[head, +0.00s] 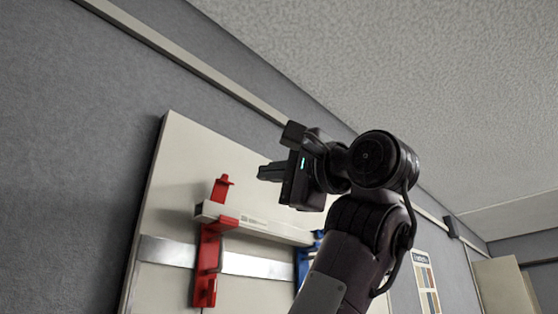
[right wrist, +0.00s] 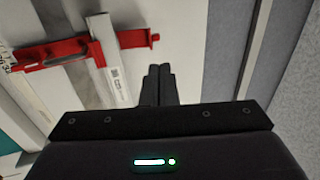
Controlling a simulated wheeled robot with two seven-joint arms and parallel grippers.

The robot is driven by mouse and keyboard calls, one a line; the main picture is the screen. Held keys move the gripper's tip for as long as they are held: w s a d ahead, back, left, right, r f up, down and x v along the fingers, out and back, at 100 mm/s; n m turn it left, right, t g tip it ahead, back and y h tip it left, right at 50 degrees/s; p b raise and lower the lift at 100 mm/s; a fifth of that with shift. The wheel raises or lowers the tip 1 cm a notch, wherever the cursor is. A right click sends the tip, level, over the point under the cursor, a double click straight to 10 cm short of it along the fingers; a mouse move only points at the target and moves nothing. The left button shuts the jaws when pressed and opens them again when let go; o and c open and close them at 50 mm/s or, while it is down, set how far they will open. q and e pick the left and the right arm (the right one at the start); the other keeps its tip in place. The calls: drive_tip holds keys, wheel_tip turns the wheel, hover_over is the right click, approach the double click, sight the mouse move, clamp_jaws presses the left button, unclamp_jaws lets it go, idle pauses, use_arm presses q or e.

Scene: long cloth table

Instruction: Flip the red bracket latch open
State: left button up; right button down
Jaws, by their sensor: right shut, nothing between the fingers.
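The red bracket (head: 209,262) is on a pale wall board in the head view, with a red latch piece (head: 221,188) sticking up above a white bar (head: 265,224). In the right wrist view the red bracket (right wrist: 50,52) lies at the upper left, and its red latch end (right wrist: 138,38) extends past the white bar (right wrist: 111,60). My right gripper (head: 272,152) is up and to the right of the latch in the head view, apart from it. Its fingers (right wrist: 159,84) are together and empty in the right wrist view. My left gripper is not in view.
A blue bracket (head: 303,262) is on the same board to the right, partly hidden by my right arm. A metal strip (head: 255,266) crosses the board (head: 165,205). A poster (head: 428,280) hangs farther right. The space above the latch looks free.

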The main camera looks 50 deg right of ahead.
sight(226, 175)
drive_tip(key=p+x, duration=0.1)
drive_tip(key=x, duration=0.2)
drive_tip(key=p+x, duration=0.2)
drive_tip(key=x, duration=0.1)
drive_tip(key=p+x, duration=0.1)
drive_tip(key=x, duration=0.2)
drive_tip(key=shift+w+a+p, duration=0.2)
drive_tip(key=shift+a+p, duration=0.15)
drive_tip(key=shift+w+d+r, duration=0.1)
drive_tip(key=shift+w+r, duration=0.4)
drive_tip(key=shift+w, duration=0.15)
drive_tip(key=shift+w+r, duration=0.5)
drive_tip(key=shift+w, duration=0.2)
